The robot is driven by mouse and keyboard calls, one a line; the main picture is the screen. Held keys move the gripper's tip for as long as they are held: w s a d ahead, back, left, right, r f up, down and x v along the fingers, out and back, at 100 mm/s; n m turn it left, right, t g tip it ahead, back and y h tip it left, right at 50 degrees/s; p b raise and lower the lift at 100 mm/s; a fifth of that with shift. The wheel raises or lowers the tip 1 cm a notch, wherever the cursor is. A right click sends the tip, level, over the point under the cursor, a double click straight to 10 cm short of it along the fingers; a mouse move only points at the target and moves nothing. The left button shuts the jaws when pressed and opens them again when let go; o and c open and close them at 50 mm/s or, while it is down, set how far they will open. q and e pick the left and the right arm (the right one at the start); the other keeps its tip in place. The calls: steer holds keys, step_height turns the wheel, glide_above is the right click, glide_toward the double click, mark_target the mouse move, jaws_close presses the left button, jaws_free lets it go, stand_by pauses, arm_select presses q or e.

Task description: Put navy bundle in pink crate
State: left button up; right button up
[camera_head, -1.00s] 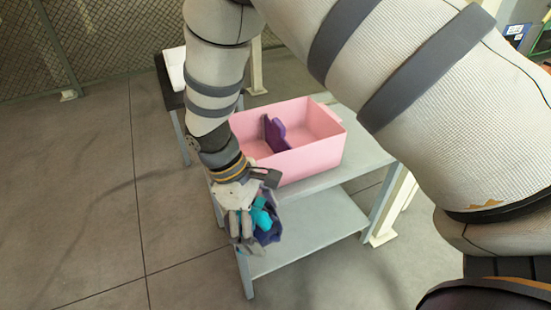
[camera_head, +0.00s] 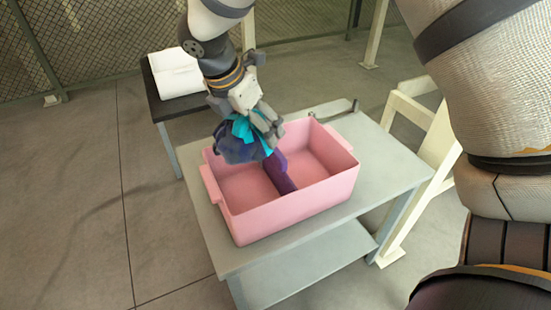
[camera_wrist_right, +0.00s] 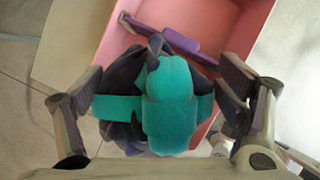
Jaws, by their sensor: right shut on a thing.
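The navy bundle (camera_head: 236,149) is a rounded dark-blue cloth pack with a teal strap. My right gripper (camera_head: 256,122) is shut on it and holds it over the left back part of the pink crate (camera_head: 295,207). In the right wrist view, the bundle (camera_wrist_right: 122,75) lies between the two fingers of the right gripper (camera_wrist_right: 165,110), with its teal band across the middle. The crate's pink wall (camera_wrist_right: 100,45) shows beyond it. A purple piece (camera_head: 279,173) stands across the inside of the crate, partly hidden by the bundle and gripper. My left gripper is not in view.
The crate stands on a grey table (camera_head: 385,170) with a lower shelf (camera_head: 310,262). A dark stand (camera_head: 165,107) with a white folded item (camera_head: 176,72) is behind left. A cream frame (camera_head: 440,150) stands at right. The crate's right compartment looks empty.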

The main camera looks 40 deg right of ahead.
steer(key=f+b, duration=0.1)
steer(key=f, duration=0.8)
steer(key=f+b, duration=0.1)
steer(key=f, duration=0.8)
steer(key=shift+s+a, duration=0.15)
steer(key=shift+s, duration=0.05)
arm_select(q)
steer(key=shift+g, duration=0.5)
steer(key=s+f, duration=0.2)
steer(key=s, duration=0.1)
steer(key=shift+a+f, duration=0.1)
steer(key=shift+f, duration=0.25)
arm_select(e)
steer(key=shift+r, duration=0.15)
steer(key=o, duration=1.2)
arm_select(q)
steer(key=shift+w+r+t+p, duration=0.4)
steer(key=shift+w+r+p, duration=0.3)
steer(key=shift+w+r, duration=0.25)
arm_select(e)
steer(key=v, duration=1.2)
